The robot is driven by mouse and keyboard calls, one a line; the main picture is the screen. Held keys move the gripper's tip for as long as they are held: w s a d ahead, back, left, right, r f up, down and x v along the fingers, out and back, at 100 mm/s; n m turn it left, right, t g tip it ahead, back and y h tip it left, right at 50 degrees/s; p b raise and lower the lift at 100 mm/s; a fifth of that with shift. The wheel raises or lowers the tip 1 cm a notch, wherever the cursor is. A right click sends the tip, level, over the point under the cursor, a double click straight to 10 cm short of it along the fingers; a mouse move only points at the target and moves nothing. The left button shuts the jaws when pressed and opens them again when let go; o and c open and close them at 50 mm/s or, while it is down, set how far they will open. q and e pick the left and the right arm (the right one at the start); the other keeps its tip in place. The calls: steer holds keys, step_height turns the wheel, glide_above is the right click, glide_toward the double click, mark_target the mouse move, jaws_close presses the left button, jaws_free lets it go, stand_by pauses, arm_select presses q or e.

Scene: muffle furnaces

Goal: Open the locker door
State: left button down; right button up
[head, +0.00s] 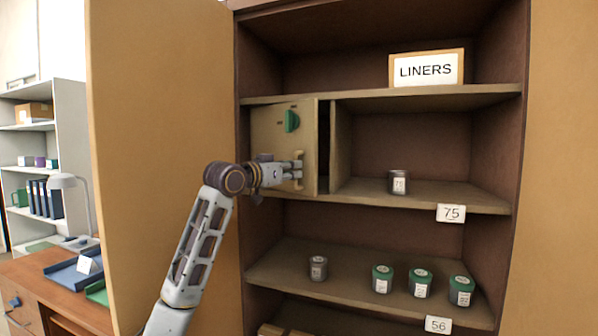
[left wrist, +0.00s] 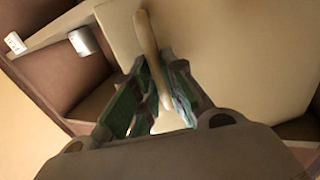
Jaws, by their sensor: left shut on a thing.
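The locker door (head: 268,130) is a small tan panel at the left of the cabinet's middle shelf. Its right edge stands a little out from the frame, with a dark gap beside it. A green knob (head: 291,121) is on its upper part. A pale upright handle (head: 299,160) is below the knob. My left gripper (head: 296,170) is at this handle. In the left wrist view the handle (left wrist: 147,40) runs between the fingers (left wrist: 153,100), which are shut on it. The locker's inside is mostly hidden. My right gripper is not in view.
A grey jar (head: 399,182) stands right of the locker above the "75" label (head: 451,213). Several jars stand on the lower shelf (head: 345,275). A "LINERS" box (head: 427,69) sits above. Large open cabinet doors flank both sides. A desk (head: 50,290) is at left.

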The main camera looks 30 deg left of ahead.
arm_select(q)
steer(key=shift+a+r, duration=0.15)
steer(key=shift+a, duration=0.1)
steer(key=c, duration=1.8)
jaws_free()
steer(key=o, duration=0.3)
steer(key=shift+a, duration=0.2)
steer(key=shift+o, duration=0.2)
steer(key=s, duration=1.2)
steer(key=shift+a, duration=0.45)
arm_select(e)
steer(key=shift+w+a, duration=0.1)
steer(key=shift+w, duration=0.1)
arm_select(q)
steer(key=shift+f, duration=0.2)
